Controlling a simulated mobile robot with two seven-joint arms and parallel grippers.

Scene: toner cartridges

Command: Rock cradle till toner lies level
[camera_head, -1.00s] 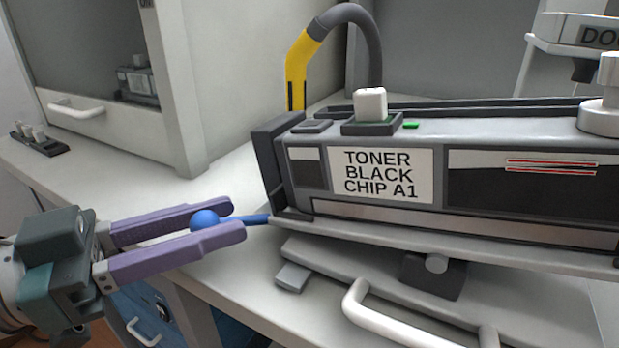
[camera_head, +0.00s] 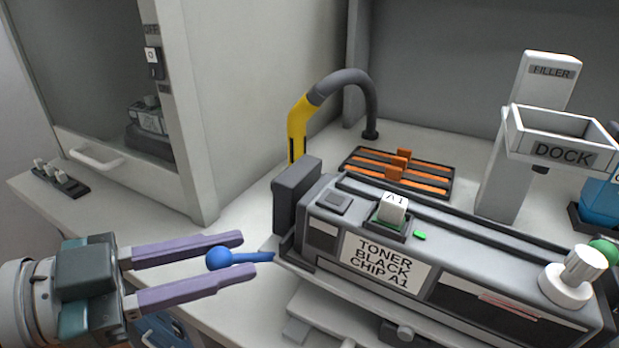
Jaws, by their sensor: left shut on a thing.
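The grey toner cartridge (camera_head: 325,222), labelled "TONER BLACK CHIP A1", lies in its cradle (camera_head: 292,258) at the lower right. It slopes down toward the right in the picture. Its front window (camera_head: 465,300) shows dark toner below a pale strip, with red lines near the right part. Whether the toner is level is hard to tell. A blue handle with a round knob (camera_head: 219,258) sticks out from the cradle's left end. My left gripper (camera_head: 248,262) is shut on this knob, one purple finger on each side. My right gripper is not in view.
A hose with a yellow nozzle (camera_head: 297,130) arches behind the cartridge. A black rack with orange strips (camera_head: 400,172) lies at the back. The filler column (camera_head: 505,160) with its dock tray (camera_head: 560,150) stands at right. A cabinet with a white handle (camera_head: 97,158) is at left.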

